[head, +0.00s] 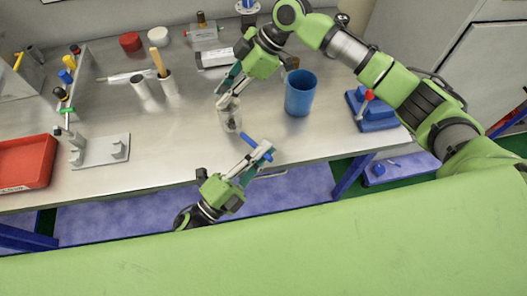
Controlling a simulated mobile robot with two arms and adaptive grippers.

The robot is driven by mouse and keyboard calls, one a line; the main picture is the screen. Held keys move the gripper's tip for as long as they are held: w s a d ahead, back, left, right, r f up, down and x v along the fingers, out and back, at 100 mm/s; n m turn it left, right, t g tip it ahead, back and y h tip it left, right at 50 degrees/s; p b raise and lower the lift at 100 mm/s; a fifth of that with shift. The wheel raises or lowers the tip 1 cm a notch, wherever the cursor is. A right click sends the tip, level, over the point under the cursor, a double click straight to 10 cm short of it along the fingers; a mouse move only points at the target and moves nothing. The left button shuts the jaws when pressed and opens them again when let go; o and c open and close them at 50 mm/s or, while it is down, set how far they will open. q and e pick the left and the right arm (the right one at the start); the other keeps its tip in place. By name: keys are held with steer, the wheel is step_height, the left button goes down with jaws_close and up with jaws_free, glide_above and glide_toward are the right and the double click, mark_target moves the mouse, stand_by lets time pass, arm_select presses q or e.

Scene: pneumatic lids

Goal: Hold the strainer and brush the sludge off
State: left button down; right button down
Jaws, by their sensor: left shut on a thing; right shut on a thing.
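The strainer (231,120) is a small greyish cylinder with dark patches, which look like sludge, on its side. My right gripper (226,97), whose arm reaches in from the right, is shut on its upper end and holds it roughly upright over the steel bench. My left gripper (257,160), lower in the picture, is shut on a slim blue tool, apparently the brush (249,138), near the bench's front edge. The blue tool's far end points up-left toward the strainer, with a small gap in the picture. Its bristles cannot be made out.
A blue cup (300,93) stands right of the strainer. A blue block with a red-knobbed lever (372,112) is further right. The bench between stand and strainer is clear.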

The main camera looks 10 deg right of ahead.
arm_select(q)
steer(key=shift+w, duration=0.25)
stand_by(0.4)
steer(key=shift+r, duration=0.15)
steer(key=shift+r, duration=0.45)
steer(key=shift+r, duration=0.2)
steer(key=shift+w+r, duration=0.1)
steer(key=shift+r, duration=0.3)
steer(key=shift+f, duration=0.1)
steer(key=shift+f, duration=0.55)
steer(key=shift+f, duration=0.1)
steer(key=shift+f, duration=0.45)
